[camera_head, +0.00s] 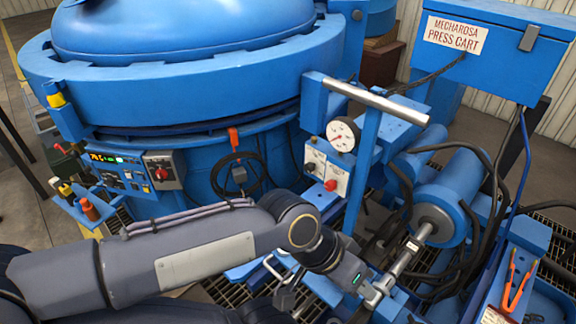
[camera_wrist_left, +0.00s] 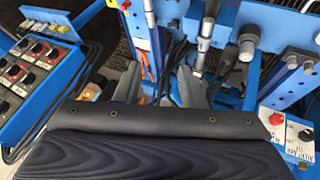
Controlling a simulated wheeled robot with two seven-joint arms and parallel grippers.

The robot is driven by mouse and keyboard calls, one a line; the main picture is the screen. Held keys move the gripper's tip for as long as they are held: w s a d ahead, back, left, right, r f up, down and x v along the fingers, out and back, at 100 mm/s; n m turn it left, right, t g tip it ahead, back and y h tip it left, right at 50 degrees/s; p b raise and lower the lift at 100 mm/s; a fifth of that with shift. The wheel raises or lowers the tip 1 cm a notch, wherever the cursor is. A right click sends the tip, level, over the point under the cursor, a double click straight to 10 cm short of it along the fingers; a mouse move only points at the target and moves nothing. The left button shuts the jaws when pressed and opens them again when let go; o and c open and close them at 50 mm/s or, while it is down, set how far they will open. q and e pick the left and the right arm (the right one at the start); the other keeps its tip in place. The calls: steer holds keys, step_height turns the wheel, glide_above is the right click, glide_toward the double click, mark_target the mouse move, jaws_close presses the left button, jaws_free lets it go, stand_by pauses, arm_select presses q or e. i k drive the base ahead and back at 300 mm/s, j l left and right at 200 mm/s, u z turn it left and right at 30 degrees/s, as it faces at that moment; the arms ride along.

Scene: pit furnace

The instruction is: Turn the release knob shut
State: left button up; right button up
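No release knob is clearly labelled as such in these views. A red knob (camera_head: 330,184) sits on a small white panel below the round gauge, with a black knob (camera_head: 310,167) beside it. In the left wrist view the red knob (camera_wrist_left: 277,118) is at the lower right, well aside from my fingers. My left gripper (camera_head: 374,291) is low beside the steel rod (camera_head: 402,262) of the blue cylinder. In the left wrist view its grey fingers (camera_wrist_left: 205,88) stand apart, with the rod (camera_wrist_left: 205,42) beyond them. Contact cannot be told. My right gripper is not clearly visible.
The large blue furnace (camera_head: 190,90) fills the back left. A control panel (camera_head: 125,170) with knobs hangs on its side. The press cart box (camera_head: 490,45), a horizontal steel bar (camera_head: 375,102) and black hoses crowd the right. Orange-handled pliers (camera_head: 518,282) lie at the lower right.

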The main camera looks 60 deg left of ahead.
mark_target(330, 185)
steer(key=u, duration=1.65)
